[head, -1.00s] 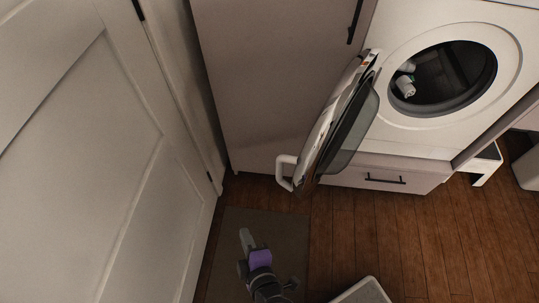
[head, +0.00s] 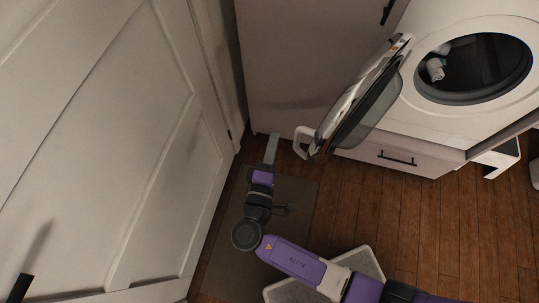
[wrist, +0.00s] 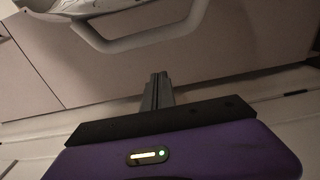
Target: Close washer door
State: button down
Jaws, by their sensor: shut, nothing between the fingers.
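The washer (head: 420,125) has its round door (head: 362,98) swung open to the left, with the dark drum opening (head: 485,68) uncovered. The door has a white looped handle (head: 303,142) at its free edge. My gripper (head: 272,138) is shut and empty, low and just left of the handle, apart from it in the head view. In the wrist view, my gripper (wrist: 158,80) points toward the handle (wrist: 130,42), which is seen beyond and above the fingertips. Whether they touch cannot be told.
White items (head: 436,68) lie inside the drum. A tall cabinet (head: 300,60) stands left of the washer, and a panelled white door (head: 110,150) runs along the left. A dark mat (head: 225,250) lies on the wooden floor (head: 420,215). A white stool (head: 497,155) is at right.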

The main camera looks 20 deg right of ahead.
jog(key=shift+s+d+p, duration=0.35)
jog(key=shift+d, duration=0.6)
jog(key=shift+s+d+p, duration=0.3)
jog(key=shift+d, duration=0.6)
